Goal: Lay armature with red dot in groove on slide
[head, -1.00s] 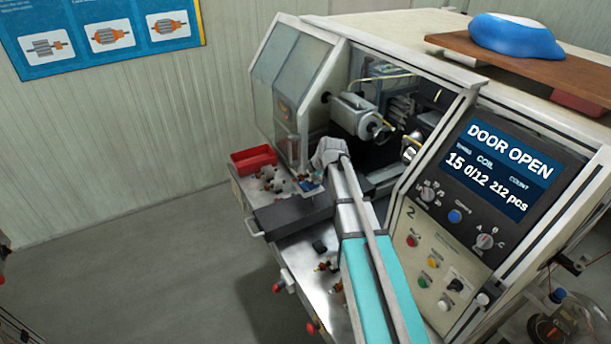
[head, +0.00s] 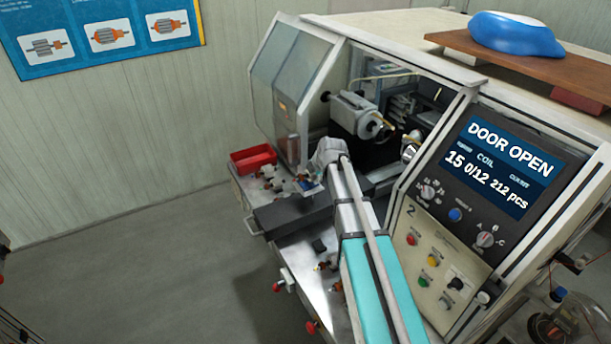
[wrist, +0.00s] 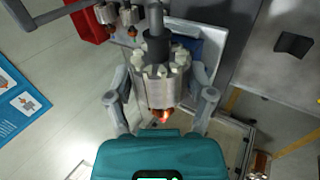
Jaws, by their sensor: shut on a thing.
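My gripper (wrist: 161,100) is shut on an armature (wrist: 162,85), a silver toothed core with a dark shaft end on top and orange-red copper at its lower end in the wrist view. The fingers press on either side of the core. In the head view my gripper (head: 312,188) is over the near left part of the machine's front, beside a tray with several small armatures (head: 268,184). A dark grey block (head: 285,215), perhaps the slide, lies just below and left of it. Its groove is not visible to me.
A red bin (head: 253,159) stands at the tray's far end. More armatures (head: 328,266) and a small black block (head: 319,246) lie on the steel shelf in front. The machine's door is open, with a winding head (head: 360,115) inside. The control panel (head: 480,200) is to the right.

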